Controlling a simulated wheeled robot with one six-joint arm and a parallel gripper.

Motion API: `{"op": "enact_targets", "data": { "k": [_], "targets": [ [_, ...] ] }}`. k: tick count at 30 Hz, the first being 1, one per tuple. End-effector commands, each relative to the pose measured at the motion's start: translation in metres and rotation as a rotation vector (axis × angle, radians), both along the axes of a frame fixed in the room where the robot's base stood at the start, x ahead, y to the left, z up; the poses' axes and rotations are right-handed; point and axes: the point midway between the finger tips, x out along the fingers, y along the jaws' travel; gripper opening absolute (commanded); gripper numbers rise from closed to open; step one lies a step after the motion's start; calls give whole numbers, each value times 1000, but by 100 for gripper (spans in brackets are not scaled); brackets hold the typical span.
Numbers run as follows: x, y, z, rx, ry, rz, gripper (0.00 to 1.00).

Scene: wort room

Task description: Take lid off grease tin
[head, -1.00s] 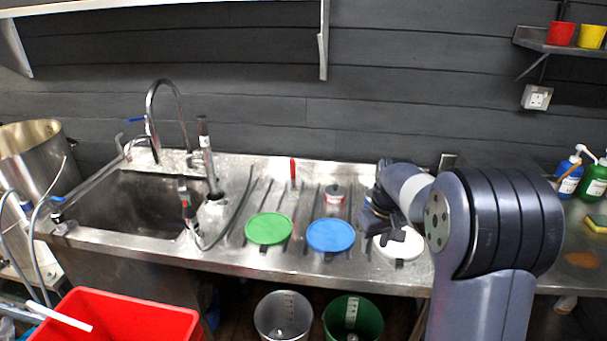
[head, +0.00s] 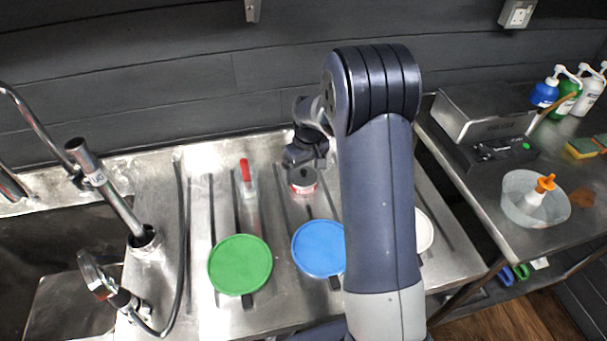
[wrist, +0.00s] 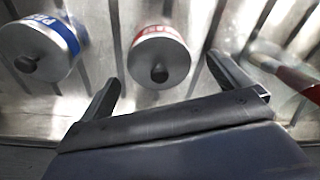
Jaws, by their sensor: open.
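A small tin with a red label and a grey lid with a dark round knob stands on the steel drainboard in the head view (head: 302,182) and in the wrist view (wrist: 158,58). Its lettering is too blurred to read surely. The lid is on. A similar tin with a blue label (wrist: 42,48) stands beside it, lid on; my arm hides it in the head view. My gripper (wrist: 163,72) is open and empty, its fingers on either side of the red-labelled tin's near edge, apart from it. In the head view my gripper (head: 306,160) is just behind that tin.
A red-handled tool (head: 246,172) lies close beside the tin. Green (head: 240,265) and blue (head: 320,249) discs and a partly hidden white one (head: 424,231) lie nearer me. The sink (head: 50,290) and tap are left; a bowl (head: 535,200) is right.

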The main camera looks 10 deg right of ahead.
Motion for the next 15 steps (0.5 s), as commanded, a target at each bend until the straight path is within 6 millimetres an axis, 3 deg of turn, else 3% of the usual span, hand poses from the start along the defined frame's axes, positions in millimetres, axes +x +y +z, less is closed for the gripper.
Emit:
{"op": "enact_targets", "data": {
  "k": [4,11,15],
  "targets": [
    [1,0,-12,0,1,0,97],
    [2,0,-14,0,-1,-1,97],
    [2,0,-14,0,-1,-1,87]
  ]
}}
